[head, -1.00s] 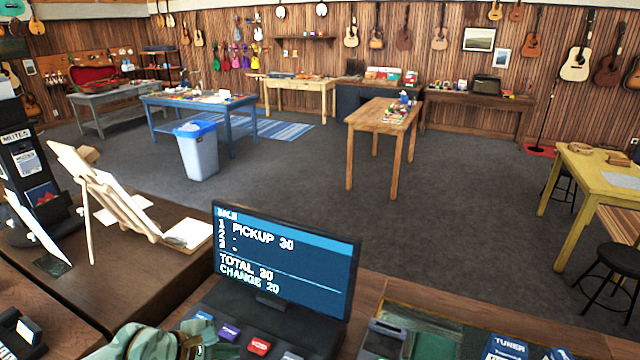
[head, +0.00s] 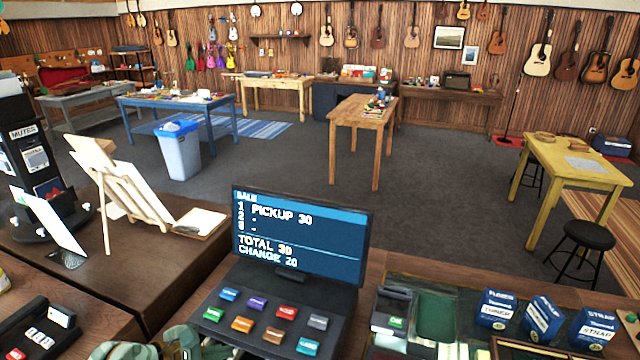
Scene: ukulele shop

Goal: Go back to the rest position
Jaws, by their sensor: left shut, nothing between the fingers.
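My left gripper (head: 182,345) shows at the bottom edge of the head view, cut off by the frame. It is shut and empty, just in front of the register's coloured keys. The cash register screen (head: 300,238) stands behind it on the counter and reads "PICKUP 30", "TOTAL 30" and "CHANGE 20". My right gripper is not in view.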

